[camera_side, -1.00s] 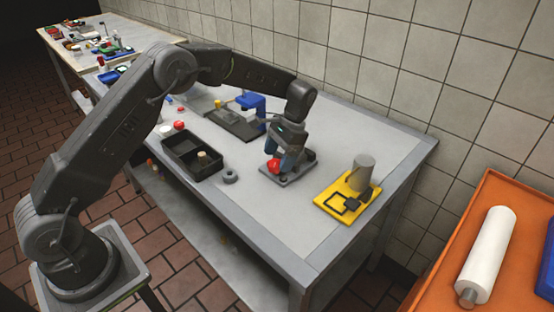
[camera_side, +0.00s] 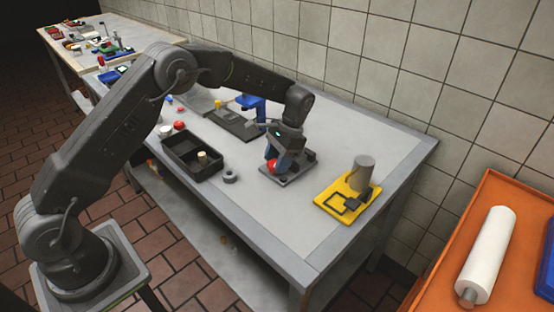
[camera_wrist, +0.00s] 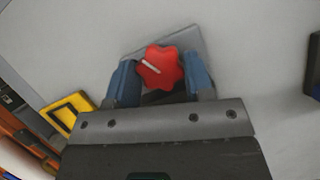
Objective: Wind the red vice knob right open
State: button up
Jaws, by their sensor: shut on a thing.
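The red vice knob (camera_side: 272,166) is a lobed disc with a pale line on its top; in the wrist view the red knob (camera_wrist: 160,68) sits between my two blue fingers. My gripper (camera_side: 277,163) points down over the vice and is shut on the knob, one finger on either side; it also shows in the wrist view (camera_wrist: 161,80). The vice's grey base plate (camera_side: 299,176) lies flat on the table, and a corner of the plate (camera_wrist: 190,38) shows behind the knob. The vice jaws are mostly hidden by my gripper.
A black tray (camera_side: 180,163) with a cream cylinder in it stands to the left, with a grey ring (camera_side: 230,177) beside it. A yellow plate (camera_side: 334,207) with a grey cylinder (camera_side: 362,172) is to the right. A blue stand (camera_side: 258,108) is behind. The table front is clear.

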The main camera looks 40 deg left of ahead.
jog(key=n+h, duration=0.1)
jog(key=n, duration=0.2)
jog(key=shift+a+n, duration=0.1)
jog(key=shift+n, duration=0.2)
jog(key=shift+n+h, duration=0.9)
jog(key=shift+n, duration=0.9)
jog(key=o, duration=0.9)
